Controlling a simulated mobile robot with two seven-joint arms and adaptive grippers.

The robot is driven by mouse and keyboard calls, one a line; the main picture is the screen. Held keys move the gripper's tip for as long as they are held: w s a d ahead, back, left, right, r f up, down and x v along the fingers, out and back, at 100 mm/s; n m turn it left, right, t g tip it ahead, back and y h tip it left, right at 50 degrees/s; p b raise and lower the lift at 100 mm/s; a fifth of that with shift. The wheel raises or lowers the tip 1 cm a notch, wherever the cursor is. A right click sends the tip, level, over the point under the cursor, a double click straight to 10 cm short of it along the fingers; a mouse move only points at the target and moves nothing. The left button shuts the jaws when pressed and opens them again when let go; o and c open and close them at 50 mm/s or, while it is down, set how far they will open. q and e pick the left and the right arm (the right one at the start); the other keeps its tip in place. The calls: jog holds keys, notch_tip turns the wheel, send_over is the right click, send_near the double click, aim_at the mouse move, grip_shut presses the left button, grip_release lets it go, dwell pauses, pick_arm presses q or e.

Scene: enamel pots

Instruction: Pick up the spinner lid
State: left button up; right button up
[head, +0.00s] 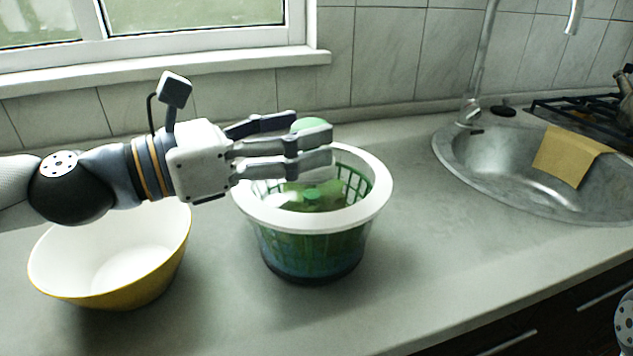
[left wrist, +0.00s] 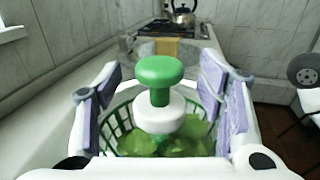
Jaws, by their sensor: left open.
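The spinner lid (head: 376,200) has a wide white rim, a see-through middle and a green knob (head: 309,124). It sits on the salad spinner (head: 312,255), a clear bowl with a green basket. In the left wrist view the green knob (left wrist: 160,70) stands upright on a white hub (left wrist: 158,115), with leafy greens around and below. My left gripper (head: 311,138) is open, level above the lid, with its fingers on either side of the knob. In the left wrist view, gaps show between the knob and both finger pads.
A yellow bowl (head: 125,292), white inside, stands left of the spinner under my left arm. A sink (head: 480,165) with a yellow cloth (head: 568,155) and a stove lie right. The window wall is behind. The counter (head: 420,265) right of the spinner is clear.

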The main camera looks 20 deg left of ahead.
pick_arm(q)
jog(key=shift+x, duration=1.1)
grip_shut()
